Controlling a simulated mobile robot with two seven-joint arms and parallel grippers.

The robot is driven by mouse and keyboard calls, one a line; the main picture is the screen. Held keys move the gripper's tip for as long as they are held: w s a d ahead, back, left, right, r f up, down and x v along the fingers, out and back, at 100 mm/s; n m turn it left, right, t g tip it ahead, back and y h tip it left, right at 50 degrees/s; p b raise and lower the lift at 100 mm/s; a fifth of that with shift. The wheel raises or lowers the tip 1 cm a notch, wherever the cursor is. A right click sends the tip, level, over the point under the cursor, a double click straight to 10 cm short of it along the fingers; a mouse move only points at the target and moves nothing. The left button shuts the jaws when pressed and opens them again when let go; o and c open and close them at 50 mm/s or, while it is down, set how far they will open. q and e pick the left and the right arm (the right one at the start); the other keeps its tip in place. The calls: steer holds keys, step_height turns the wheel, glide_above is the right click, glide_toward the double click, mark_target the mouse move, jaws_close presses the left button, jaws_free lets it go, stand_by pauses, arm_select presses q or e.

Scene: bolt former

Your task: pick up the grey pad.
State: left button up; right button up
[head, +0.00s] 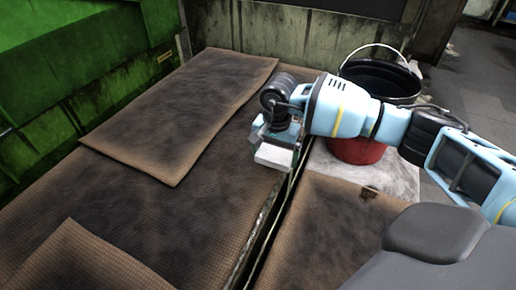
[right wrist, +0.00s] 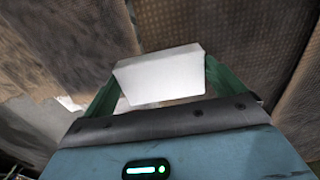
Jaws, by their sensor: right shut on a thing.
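The grey pad (head: 273,156) is a small, light grey block in the middle of the head view. My right gripper (head: 279,146) is shut on it, and the pad sticks out below the jaws. In the right wrist view the pad (right wrist: 160,76) sits between the two green fingers of the right gripper (right wrist: 160,85). It appears held above the brown mats near the gap between the two surfaces; the exact height is hard to tell. My left gripper is not in view.
Brown, stained mats (head: 185,115) cover the surface at left, with another mat (head: 75,262) at the lower left. A dark gap (head: 268,232) runs beside them. A red bucket (head: 358,150) stands behind my right arm. A green machine wall (head: 80,60) bounds the left.

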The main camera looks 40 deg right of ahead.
steer(key=s+d+r+p, duration=0.1)
steer(key=s+d, duration=0.5)
steer(key=s, duration=0.1)
steer(key=shift+s+p, duration=0.3)
steer(key=shift+s, duration=0.05)
steer(key=shift+d, duration=0.1)
steer(key=o, duration=0.4)
steer(key=c, duration=0.3)
steer(key=s+a+r+n, duration=0.2)
steer(key=a+r+n, duration=0.2)
steer(key=a, duration=0.2)
steer(key=s+a+r+n, duration=0.2)
steer(key=a+r+n, duration=0.2)
steer(key=a, duration=0.3)
steer(key=s+a+r+n, duration=0.2)
steer(key=a+r+n, duration=0.1)
steer(key=a, duration=0.3)
steer(key=shift+s+a+r+n, duration=0.15)
steer(key=shift+r+n, duration=0.25)
steer(key=shift+r, duration=0.45)
